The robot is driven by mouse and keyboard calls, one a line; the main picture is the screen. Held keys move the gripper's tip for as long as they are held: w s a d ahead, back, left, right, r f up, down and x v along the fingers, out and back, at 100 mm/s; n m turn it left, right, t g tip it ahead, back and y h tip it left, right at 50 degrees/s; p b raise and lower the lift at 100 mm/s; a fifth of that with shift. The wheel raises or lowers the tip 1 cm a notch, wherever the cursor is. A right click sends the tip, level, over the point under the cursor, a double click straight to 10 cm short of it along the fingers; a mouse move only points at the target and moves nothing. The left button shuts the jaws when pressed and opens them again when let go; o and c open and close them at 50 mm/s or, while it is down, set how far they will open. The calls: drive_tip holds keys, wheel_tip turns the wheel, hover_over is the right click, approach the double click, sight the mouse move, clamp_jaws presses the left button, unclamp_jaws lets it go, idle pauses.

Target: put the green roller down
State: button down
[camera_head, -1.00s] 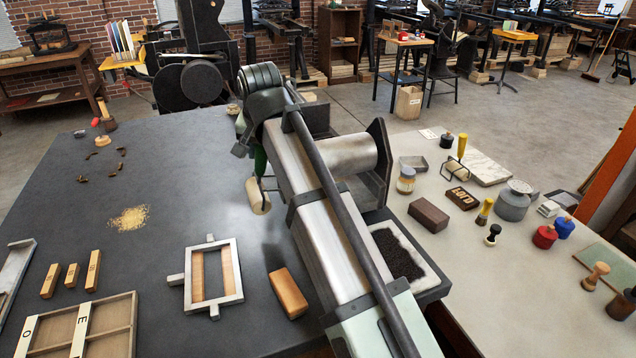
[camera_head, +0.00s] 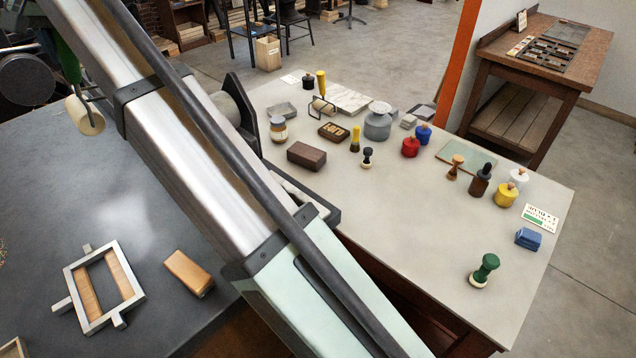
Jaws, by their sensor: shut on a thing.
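The green roller (camera_head: 85,115) hangs at the upper left, above the dark table. Its green handle points up and its cream cylinder is at the lower end, in a thin wire frame. My gripper (camera_head: 60,32) is at the top of the handle and shut on it, partly cut off by the picture's top edge and partly hidden by my arm. The cylinder looks clear of the tabletop, though the height is hard to judge.
The dark table (camera_head: 150,240) holds a metal frame (camera_head: 72,283) and a wooden block (camera_head: 188,272). The pale table (camera_head: 420,230) holds another roller with a yellow handle (camera_head: 321,84), a dark brown block (camera_head: 306,155), several jars and a green stamp (camera_head: 485,268). Its front middle is bare.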

drive_tip(key=w+d+m+h, duration=0.1)
drive_tip(key=w+d, duration=0.4)
drive_tip(key=d, duration=0.5)
drive_tip(key=w+d+t, duration=0.1)
drive_tip(key=w+d, duration=0.4)
drive_tip(key=d, duration=0.4)
drive_tip(key=w+d+m+h, duration=0.1)
drive_tip(key=w+d, duration=0.5)
drive_tip(key=d, duration=0.4)
drive_tip(key=w+d+m+h, duration=0.1)
drive_tip(key=d+m, duration=0.1)
drive_tip(key=d, duration=2.8)
wheel_tip(320, 180, down, 38)
drive_tip(key=shift+t, duration=0.3)
drive_tip(key=shift+d, duration=0.1)
